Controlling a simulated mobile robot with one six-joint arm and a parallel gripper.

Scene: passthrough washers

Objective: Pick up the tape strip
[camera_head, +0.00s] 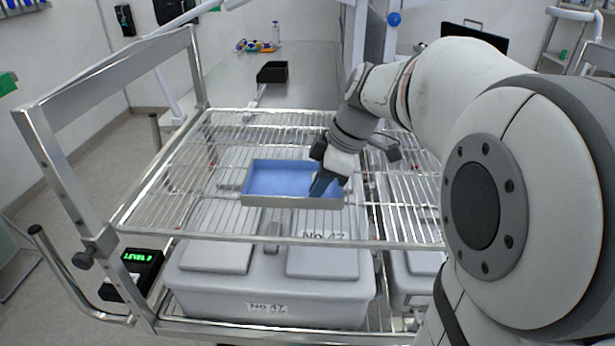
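I cannot make out a separate tape strip; it may be hidden by my gripper or too small to tell. My gripper (322,186) points down at the right end of a shallow metal tray (262,200) with a blue inside. Its dark blue fingertips overlap the tray's right part, and I cannot tell whether they touch it. The fingers look close together, and whether they hold anything is not clear. The tray sits on a wire shelf (180,190) of a metal cart.
Below the wire shelf is a large pale container (205,285) with lids and "No 47" labels. Metal cart posts and a crossbar (105,80) stand at the left. A black box (272,72) sits on the far counter (310,85). A black device with green display (140,262) hangs at lower left.

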